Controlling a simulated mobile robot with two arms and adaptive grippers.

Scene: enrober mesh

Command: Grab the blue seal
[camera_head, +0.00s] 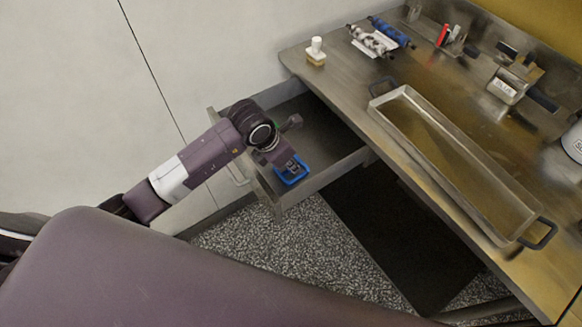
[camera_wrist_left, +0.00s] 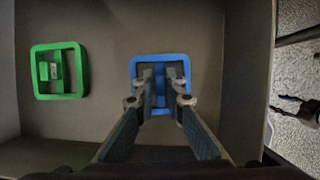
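The blue seal (camera_wrist_left: 161,61) is a square blue frame with a raised grip in its middle. In the left wrist view it sits under my left gripper (camera_wrist_left: 161,84), over the drawer floor. The two fingers are on either side of its grip, drawn in close with blue between them, and look shut on it. I cannot tell whether the seal is clear of the floor. In the head view my left gripper (camera_head: 290,164) hides part of the blue seal (camera_head: 293,182). My right gripper is not in view.
The open drawer (camera_wrist_left: 105,138) has walls around the seal. A green seal (camera_wrist_left: 60,47) lies to the left on its floor. The steel table (camera_head: 340,75) carries a long tray (camera_head: 450,158), a white-topped stamp (camera_head: 316,52), rollers (camera_head: 372,42) and small tools.

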